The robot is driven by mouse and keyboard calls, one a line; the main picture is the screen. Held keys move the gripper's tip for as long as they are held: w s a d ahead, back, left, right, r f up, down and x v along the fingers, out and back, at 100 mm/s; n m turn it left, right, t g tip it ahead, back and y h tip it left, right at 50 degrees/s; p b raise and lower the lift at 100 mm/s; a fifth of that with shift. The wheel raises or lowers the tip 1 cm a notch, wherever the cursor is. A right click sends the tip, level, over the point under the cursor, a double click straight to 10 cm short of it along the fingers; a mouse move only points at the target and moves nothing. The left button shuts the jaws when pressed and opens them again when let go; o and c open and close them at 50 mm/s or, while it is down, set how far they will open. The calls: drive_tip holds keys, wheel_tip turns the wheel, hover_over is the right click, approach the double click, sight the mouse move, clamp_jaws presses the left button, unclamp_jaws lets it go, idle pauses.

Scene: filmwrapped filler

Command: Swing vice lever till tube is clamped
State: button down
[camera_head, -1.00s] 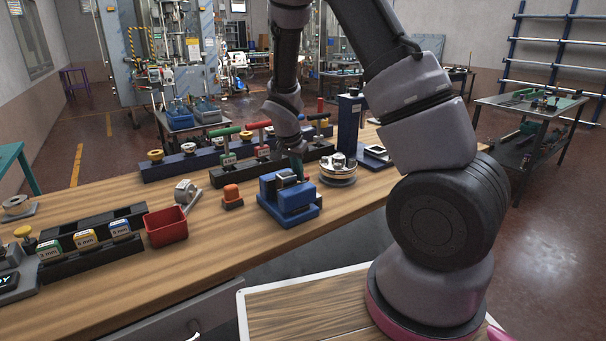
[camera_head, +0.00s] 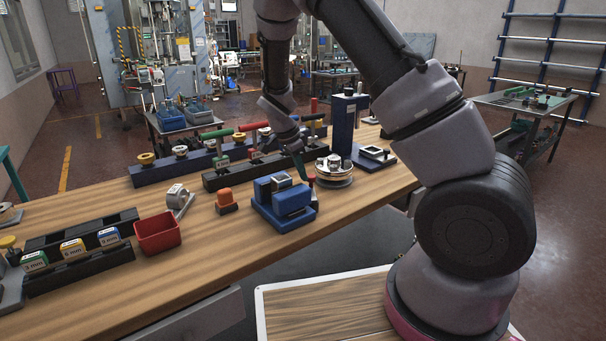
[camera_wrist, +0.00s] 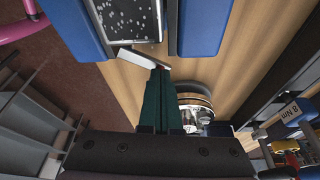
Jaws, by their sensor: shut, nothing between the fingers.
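The blue vice (camera_head: 284,206) stands on the wooden bench, with a grey piece (camera_head: 281,182) between its blue jaws. In the wrist view this piece (camera_wrist: 125,18) has a dark speckled face; I cannot tell whether it is the tube or how tightly it sits. My gripper (camera_head: 301,172) is shut and empty, just right of the vice.
A round metal fixture (camera_head: 334,172) stands close right of my gripper. A dark blue column (camera_head: 348,125) and a black rack (camera_head: 235,174) with coloured handles are behind. An orange block (camera_head: 226,201) and red bin (camera_head: 158,233) are left. The bench front is clear.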

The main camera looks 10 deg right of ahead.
drive_tip(key=d+m, duration=0.1)
drive_tip(key=m+g, duration=0.1)
drive_tip(key=m, duration=0.1)
drive_tip(key=d+m, duration=0.1)
drive_tip(key=shift+w+d+m, duration=0.25)
drive_tip(key=shift+d+m, duration=0.05)
drive_tip(key=m, duration=0.1)
drive_tip(key=d+m+g, duration=0.1)
drive_tip(key=m, duration=0.1)
drive_tip(key=shift+s+d, duration=0.15)
drive_tip(key=shift+d, duration=0.15)
drive_tip(key=shift+s+d+m+g, duration=0.15)
drive_tip(key=shift+d+m+g, duration=0.25)
drive_tip(key=shift+m, duration=0.4)
drive_tip(key=shift+s+d, duration=0.1)
drive_tip(key=shift+d, duration=0.05)
